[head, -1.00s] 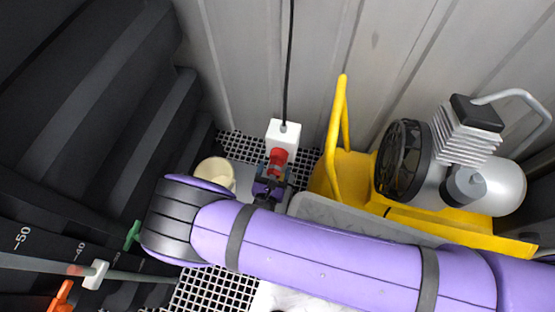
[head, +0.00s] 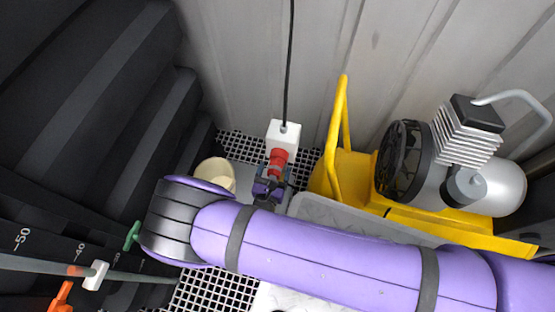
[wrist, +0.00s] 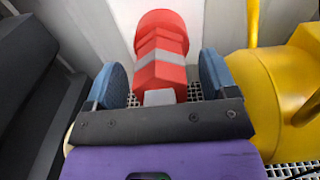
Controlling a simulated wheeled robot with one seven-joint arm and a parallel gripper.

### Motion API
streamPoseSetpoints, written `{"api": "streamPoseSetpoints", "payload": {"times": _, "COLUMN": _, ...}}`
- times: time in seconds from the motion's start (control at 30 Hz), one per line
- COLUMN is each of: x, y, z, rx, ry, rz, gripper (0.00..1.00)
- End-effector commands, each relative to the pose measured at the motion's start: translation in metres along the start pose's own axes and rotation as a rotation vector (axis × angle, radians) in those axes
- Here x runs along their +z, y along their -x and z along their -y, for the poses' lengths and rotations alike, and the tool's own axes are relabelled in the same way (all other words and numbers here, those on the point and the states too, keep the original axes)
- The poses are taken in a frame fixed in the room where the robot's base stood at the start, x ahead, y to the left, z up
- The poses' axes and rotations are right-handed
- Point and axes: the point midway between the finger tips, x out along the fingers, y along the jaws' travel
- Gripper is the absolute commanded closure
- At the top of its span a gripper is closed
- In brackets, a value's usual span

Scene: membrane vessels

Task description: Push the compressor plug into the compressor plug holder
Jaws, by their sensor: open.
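The red compressor plug (head: 278,157) sits at the lower face of the white box (head: 284,134), which hangs at the end of a black cable; I take this box to be the plug holder. In the wrist view the red plug (wrist: 161,50) has a grey band and stands between my two blue finger pads. My gripper (wrist: 160,80) is open, with a gap between each pad and the plug. In the head view my gripper (head: 274,175) is just below the plug and partly hidden by my arm. How deep the plug sits in the box cannot be told.
A yellow compressor frame (head: 345,172) with a fan and silver tank stands to the right. A cream cylinder (head: 216,174) is left of my gripper. Dark stepped shapes (head: 110,100) fill the left side. A ribbed grey wall (head: 240,60) stands behind.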

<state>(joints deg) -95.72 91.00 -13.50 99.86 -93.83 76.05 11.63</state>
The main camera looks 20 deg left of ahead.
Motion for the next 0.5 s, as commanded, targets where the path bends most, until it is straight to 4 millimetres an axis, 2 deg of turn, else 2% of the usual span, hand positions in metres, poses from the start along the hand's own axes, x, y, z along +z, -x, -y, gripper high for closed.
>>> {"api": "streamPoseSetpoints", "payload": {"times": 0.03, "x": 0.0049, "y": -0.0158, "z": 0.0062, "rx": -0.016, "ry": 0.003, "rz": 0.019, "gripper": 0.21}}
{"api": "streamPoseSetpoints", "payload": {"times": 0.1, "x": 0.0049, "y": -0.0157, "z": 0.0065, "rx": -0.016, "ry": 0.004, "rz": 0.019, "gripper": 0.21}}
{"api": "streamPoseSetpoints", "payload": {"times": 0.13, "x": 0.0049, "y": -0.0157, "z": 0.0067, "rx": -0.016, "ry": 0.004, "rz": 0.019, "gripper": 0.26}}
{"api": "streamPoseSetpoints", "payload": {"times": 0.4, "x": 0.0050, "y": -0.0157, "z": 0.0076, "rx": -0.017, "ry": 0.005, "rz": 0.020, "gripper": 0.88}}
{"api": "streamPoseSetpoints", "payload": {"times": 0.5, "x": 0.0050, "y": -0.0157, "z": 0.0078, "rx": -0.017, "ry": 0.006, "rz": 0.020, "gripper": 0.92}}
